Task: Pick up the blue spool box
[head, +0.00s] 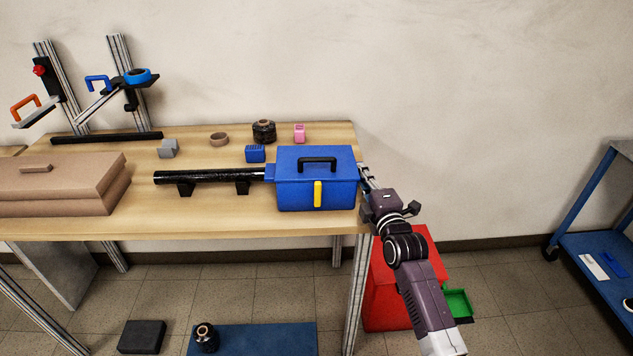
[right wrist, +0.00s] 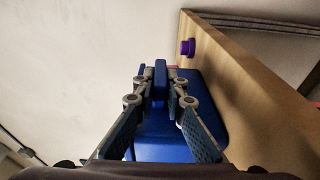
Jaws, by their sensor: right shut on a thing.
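The blue spool box (head: 335,190) stands on the right end of the wooden table. It has a black handle on its lid and a yellow latch on its front. My right gripper (head: 366,174) is at the box's right side. In the right wrist view the right gripper (right wrist: 160,88) is shut on a narrow blue tab, with the blue box (right wrist: 165,143) around and behind it. The box looks level; I cannot tell whether it still touches the table. My left gripper is not in view.
A black tube (head: 205,177) on black supports ends at the box's left side. A small blue block (head: 255,153), a dark spool (head: 264,131) and a pink item (head: 299,133) stand behind. A red bin (head: 385,290) is below my right arm. A blue cart (head: 590,240) stands far right.

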